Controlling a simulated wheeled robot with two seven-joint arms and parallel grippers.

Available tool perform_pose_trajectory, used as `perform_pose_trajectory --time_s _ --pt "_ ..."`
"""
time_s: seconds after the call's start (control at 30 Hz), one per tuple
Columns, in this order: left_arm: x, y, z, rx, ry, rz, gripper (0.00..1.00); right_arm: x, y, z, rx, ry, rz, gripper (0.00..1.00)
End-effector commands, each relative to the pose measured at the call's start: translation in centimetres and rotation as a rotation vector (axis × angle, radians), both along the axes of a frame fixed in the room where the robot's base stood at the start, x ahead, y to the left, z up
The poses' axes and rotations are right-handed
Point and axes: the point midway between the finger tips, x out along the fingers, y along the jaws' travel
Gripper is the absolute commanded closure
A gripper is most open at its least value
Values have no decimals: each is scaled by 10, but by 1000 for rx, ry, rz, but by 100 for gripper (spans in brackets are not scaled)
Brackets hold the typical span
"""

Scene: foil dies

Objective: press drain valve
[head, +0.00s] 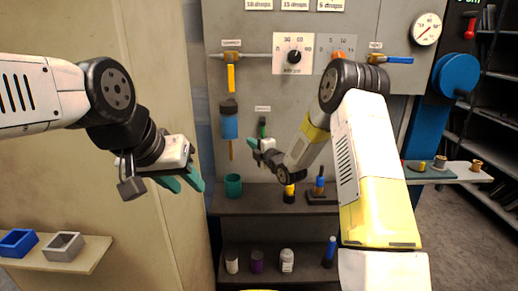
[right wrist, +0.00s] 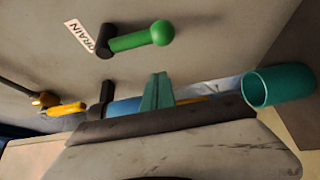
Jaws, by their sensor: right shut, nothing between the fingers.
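The drain valve is a green lever with a round ball end (right wrist: 140,40) on a dark stem, beside a label reading DRAIN (right wrist: 80,33). In the head view the green lever (head: 262,127) is on the grey panel below its small label. My right gripper (head: 254,147) is just below and left of the lever in the head view. In the right wrist view its teal fingers (right wrist: 157,92) are shut together and empty, apart from the lever. My left gripper (head: 183,180) is open and empty at the left, away from the panel.
A teal cup (head: 233,186) stands on the shelf (head: 265,202) below the panel. A yellow-handled valve (head: 231,78) and a blue cylinder (head: 230,122) are left of the drain lever. A dial (head: 294,52) is above. A ledge with blue (head: 18,243) and grey trays (head: 63,247) is at lower left.

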Motion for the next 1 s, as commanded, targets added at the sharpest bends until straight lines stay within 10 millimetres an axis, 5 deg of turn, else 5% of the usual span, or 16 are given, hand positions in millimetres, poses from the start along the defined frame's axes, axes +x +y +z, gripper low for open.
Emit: perform_pose_trajectory --time_s 0.1,0.4,1.0 --pt "0 0 0 0 0 0 64 20 7 0 1 -2 -4 100" --pt "0 0 0 0 0 0 64 24 -28 0 0 0 -2 100" --pt "0 0 0 0 0 0 64 24 -32 0 -27 0 0 100"
